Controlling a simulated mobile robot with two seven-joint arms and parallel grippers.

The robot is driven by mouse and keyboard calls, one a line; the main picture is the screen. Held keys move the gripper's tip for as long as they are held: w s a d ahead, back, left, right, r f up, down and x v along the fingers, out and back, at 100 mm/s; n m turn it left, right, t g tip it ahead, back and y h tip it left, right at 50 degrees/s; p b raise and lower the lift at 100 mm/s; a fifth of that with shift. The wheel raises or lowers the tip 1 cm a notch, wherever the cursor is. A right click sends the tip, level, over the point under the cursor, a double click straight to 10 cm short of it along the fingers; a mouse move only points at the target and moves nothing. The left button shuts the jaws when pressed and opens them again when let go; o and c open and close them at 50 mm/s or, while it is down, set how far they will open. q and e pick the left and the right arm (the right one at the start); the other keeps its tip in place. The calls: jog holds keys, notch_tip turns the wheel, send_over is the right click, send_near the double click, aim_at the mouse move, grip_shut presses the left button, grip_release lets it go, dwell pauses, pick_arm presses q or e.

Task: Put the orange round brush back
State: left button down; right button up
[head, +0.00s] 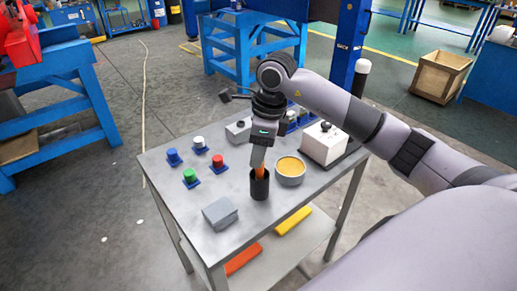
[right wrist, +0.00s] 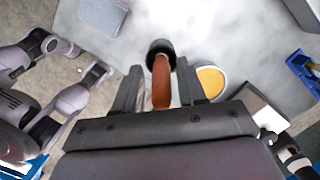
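The orange round brush (head: 260,172) stands in a black cup (head: 260,188) near the front middle of the grey table (head: 165,190). Its handle (right wrist: 161,82) also shows in the right wrist view, with the dark cup (right wrist: 158,46) at its far end. How deep it sits in the cup is hidden. My right gripper (head: 258,158) is directly above the cup. In the right wrist view its fingers (right wrist: 161,88) stand either side of the handle, with visible gaps. My left gripper is not in the head view, and I cannot make it out in the right wrist view.
A yellow-filled bowl (head: 290,170) stands close right of the cup. A white box (head: 324,145) is behind it, and a grey block (head: 220,213) lies front left. Red (head: 217,162), green (head: 190,176), blue (head: 172,156) and white (head: 198,143) knobbed pieces stand left.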

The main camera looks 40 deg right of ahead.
jog(key=shift+r, duration=0.1)
notch_tip(320, 180, up, 12)
jog(key=s+d, duration=0.1)
jog(key=shift+s+d, duration=0.2)
jog(key=shift+d, duration=0.05)
dwell(0.4)
jog(key=shift+f, duration=0.2)
